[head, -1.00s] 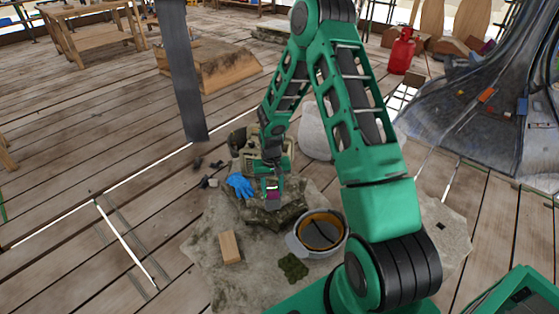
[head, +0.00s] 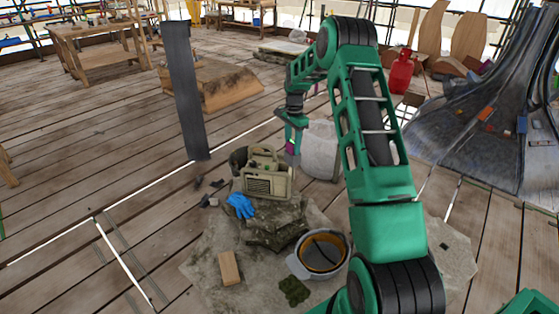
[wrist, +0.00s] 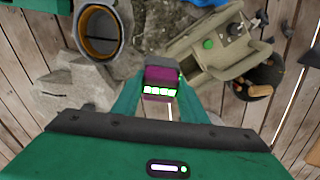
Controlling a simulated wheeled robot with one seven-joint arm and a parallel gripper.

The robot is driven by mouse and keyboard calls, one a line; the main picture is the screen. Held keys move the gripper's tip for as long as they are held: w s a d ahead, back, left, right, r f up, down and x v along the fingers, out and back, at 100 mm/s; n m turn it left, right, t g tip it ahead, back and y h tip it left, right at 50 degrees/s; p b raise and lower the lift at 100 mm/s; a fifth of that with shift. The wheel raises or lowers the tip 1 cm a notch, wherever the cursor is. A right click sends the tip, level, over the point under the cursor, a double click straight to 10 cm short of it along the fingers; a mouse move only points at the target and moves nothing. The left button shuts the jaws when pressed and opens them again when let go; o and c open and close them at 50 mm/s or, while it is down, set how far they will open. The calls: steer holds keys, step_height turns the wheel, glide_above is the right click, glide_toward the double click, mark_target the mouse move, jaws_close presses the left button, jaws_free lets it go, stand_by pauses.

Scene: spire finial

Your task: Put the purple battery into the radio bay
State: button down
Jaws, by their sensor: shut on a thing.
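My gripper (head: 291,136) is shut on the purple battery (head: 290,147) and holds it in the air, behind and right of the radio in the head view. In the wrist view the battery (wrist: 161,76) sits between the fingers, with a lit row of green-white marks on its near face. The beige-green radio (head: 266,180) stands upright on the stone slab. In the wrist view the radio (wrist: 213,45) is above and right of the battery, apart from it in depth. I cannot make out the bay's opening clearly.
A blue glove (head: 240,206) lies in front of the radio. A bucket-like container (head: 322,254), a wooden block (head: 229,268) and moss (head: 293,291) are nearer. A pale sack-like block (head: 321,150) stands right of the radio. A dark tool pouch (wrist: 258,82) is beside it.

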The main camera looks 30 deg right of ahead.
steer(key=w+f, duration=0.6)
steer(key=f, duration=0.2)
steer(key=shift+w+a, duration=0.4)
steer(key=shift+f, duration=0.2)
steer(key=c, duration=1.1)
jaws_free()
